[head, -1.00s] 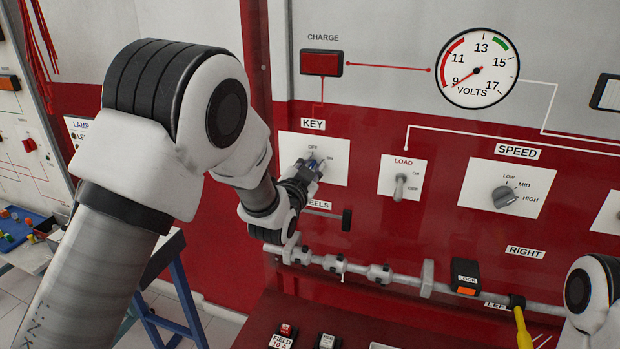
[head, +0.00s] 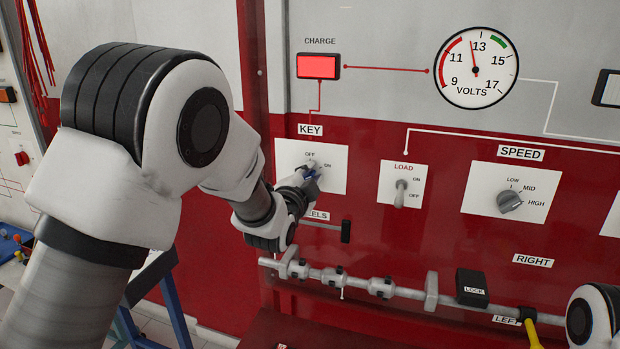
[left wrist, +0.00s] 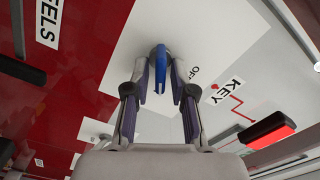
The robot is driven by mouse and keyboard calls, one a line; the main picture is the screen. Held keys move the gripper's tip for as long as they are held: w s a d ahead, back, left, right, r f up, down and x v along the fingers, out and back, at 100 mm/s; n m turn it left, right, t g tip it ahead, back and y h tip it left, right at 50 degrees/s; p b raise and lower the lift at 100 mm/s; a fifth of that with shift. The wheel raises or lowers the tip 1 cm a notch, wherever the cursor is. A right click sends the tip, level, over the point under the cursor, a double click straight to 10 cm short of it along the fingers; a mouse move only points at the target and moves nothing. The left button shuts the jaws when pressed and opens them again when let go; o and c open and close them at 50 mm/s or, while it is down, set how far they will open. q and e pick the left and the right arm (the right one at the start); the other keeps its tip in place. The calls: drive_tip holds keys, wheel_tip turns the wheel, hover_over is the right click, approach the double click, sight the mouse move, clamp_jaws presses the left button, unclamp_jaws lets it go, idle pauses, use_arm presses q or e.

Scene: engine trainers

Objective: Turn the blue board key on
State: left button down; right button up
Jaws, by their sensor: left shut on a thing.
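The blue key (head: 313,174) sits in the white KEY plate (head: 335,184) with OFF and ON marks. In the left wrist view the blue key (left wrist: 158,66) shows between the two fingers. My left gripper (head: 305,180) is shut on it, at the plate. The fingers (left wrist: 160,88) hide part of the key in the head view, so its exact angle is hard to read. The CHARGE lamp (head: 318,66) glows bright red. The VOLTS needle (head: 473,57) points between 11 and 13. My right gripper is out of view; part of my right arm shows at the lower right.
The LOAD toggle (head: 401,193) and SPEED knob (head: 510,201) are right of the key. Below, a black-tipped lever (head: 346,231) and a grey rod (head: 400,292) with a black LOCK block (head: 472,287) stick out. A yellow handle (head: 532,336) is at lower right.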

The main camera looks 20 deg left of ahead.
use_arm(q)
drive_tip(key=c, duration=1.3)
unclamp_jaws()
drive_tip(key=shift+w, duration=0.1)
drive_tip(key=shift+o, duration=0.2)
drive_tip(key=s, duration=1.2)
drive_tip(key=shift+a, duration=0.2)
